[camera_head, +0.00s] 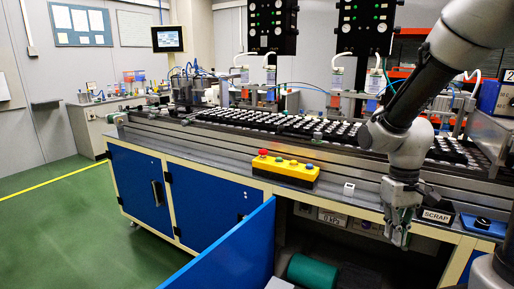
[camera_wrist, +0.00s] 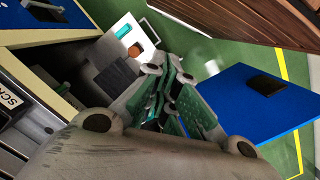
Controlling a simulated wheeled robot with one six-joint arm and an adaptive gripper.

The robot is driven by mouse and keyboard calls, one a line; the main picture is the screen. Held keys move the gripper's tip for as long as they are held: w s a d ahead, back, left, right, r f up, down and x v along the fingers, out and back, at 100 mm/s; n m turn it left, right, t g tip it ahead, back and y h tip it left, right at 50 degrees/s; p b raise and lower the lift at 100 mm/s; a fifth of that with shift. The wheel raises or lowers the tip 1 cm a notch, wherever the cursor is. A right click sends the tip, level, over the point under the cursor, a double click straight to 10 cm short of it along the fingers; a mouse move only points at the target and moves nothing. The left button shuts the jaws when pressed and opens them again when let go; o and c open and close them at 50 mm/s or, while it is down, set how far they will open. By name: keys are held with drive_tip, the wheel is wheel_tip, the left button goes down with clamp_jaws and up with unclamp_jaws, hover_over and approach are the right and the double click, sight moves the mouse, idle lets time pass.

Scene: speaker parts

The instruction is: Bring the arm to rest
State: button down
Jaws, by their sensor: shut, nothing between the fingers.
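My gripper (camera_head: 398,236) hangs pointing down in front of the bench's near edge, at the right in the head view. Its fingers are together, with nothing between them. In the wrist view my gripper (camera_wrist: 165,100) shows grey and green finger links, closed, over the open space below the bench. My arm is bent, coming down from the upper right of the head view.
The bench (camera_head: 210,165) carries rows of small parts. A yellow button box (camera_head: 285,172), a small white block (camera_head: 349,188) and a SCRAP bin (camera_head: 437,215) stand along its front. A blue door (camera_head: 235,250) stands open; it shows in the wrist view (camera_wrist: 250,105). Green floor is clear at left.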

drive_tip(key=s+d+r+t, duration=0.1)
drive_tip(key=s+r+t, duration=0.2)
drive_tip(key=r, duration=0.4)
drive_tip(key=s+d+r+m+t, duration=0.1)
drive_tip(key=s+r+t, duration=0.2)
drive_tip(key=s+r, duration=0.3)
wheel_tip(320, 180, up, 2)
drive_tip(key=shift+d+r, duration=0.2)
drive_tip(key=shift+d, duration=0.15)
drive_tip(key=c, duration=2.2)
unclamp_jaws()
